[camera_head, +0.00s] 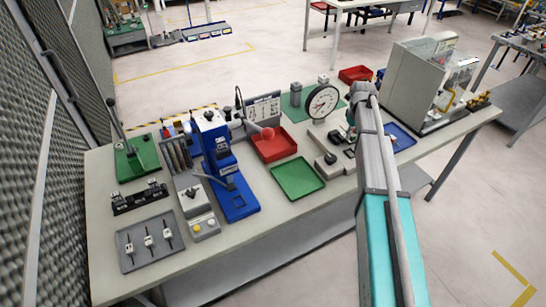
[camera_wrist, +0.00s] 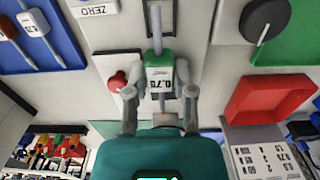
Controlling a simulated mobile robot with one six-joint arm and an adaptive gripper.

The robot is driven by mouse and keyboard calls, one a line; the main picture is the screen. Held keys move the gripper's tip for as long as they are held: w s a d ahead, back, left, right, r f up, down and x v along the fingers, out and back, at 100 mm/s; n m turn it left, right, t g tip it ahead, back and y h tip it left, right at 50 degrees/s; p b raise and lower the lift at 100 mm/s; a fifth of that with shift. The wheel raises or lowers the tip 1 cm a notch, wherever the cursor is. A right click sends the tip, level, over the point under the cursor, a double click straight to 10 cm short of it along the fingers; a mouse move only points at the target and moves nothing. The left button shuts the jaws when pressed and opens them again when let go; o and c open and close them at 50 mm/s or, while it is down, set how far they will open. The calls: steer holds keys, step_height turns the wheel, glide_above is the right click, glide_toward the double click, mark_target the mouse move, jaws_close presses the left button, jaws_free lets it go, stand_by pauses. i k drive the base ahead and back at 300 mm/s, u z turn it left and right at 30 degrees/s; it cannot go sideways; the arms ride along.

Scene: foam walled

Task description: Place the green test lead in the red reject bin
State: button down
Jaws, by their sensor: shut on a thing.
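In the head view my arm hides the lead, and my gripper (camera_head: 351,128) is near the tester (camera_head: 324,166). A red bin (camera_head: 288,149) stands left of my gripper, behind a green tray (camera_head: 298,180); the red bin also shows at the right in the wrist view (camera_wrist: 270,97). It looks empty there.
A blue tray (camera_head: 402,138) right of my gripper holds other leads in the wrist view. A round dial gauge (camera_head: 322,101) stands behind the tester. A second red container (camera_head: 355,75) is at the back. A blue press (camera_head: 222,160) and a grey tray (camera_head: 150,243) are left.

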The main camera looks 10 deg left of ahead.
mark_target(274, 148)
steer(key=u, duration=0.35)
steer(key=k, duration=0.3)
steer(key=u, duration=0.25)
steer(key=i, duration=0.5)
